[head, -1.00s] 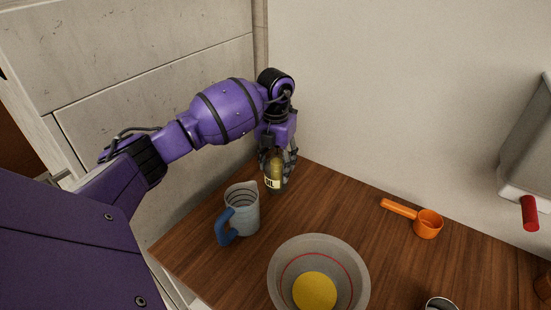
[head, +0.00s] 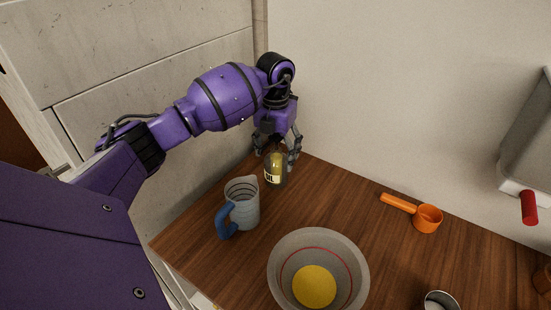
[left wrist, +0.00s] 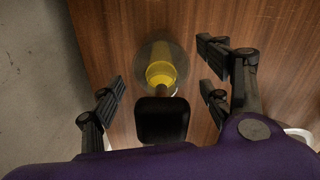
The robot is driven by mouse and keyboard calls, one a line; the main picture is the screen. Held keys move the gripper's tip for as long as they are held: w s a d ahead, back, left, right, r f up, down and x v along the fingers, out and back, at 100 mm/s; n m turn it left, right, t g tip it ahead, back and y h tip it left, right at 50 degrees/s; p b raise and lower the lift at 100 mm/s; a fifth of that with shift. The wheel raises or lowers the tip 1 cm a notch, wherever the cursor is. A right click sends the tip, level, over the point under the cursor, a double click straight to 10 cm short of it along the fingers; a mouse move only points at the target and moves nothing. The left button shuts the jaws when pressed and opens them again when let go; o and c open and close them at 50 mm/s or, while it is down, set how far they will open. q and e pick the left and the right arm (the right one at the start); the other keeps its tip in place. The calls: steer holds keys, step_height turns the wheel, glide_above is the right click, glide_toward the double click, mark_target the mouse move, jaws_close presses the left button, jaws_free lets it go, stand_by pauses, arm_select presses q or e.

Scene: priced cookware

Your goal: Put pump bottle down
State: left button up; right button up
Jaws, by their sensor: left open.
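The pump bottle (head: 274,171) is a clear bottle with yellow liquid and a pale label with dark letters. It stands upright on the wooden counter near the back left corner. My left gripper (head: 278,153) is open above and around the top of the bottle. In the left wrist view the bottle (left wrist: 161,66) shows from above, with its dark top toward the camera. The open fingers of my left gripper (left wrist: 165,95) are spread on either side, with gaps between them and the bottle. My right gripper is not in view.
A grey jug with a blue handle (head: 244,206) stands just in front of the bottle. A grey bowl with yellow contents (head: 335,252) is at the front. An orange scoop (head: 426,217) and a metal cup (head: 440,301) are to the right. The wooden counter (head: 340,198) is clear between bottle and scoop.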

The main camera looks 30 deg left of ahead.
mark_target(275, 134)
arm_select(q)
step_height(275, 134, up, 10)
steer(key=shift+f, duration=0.1)
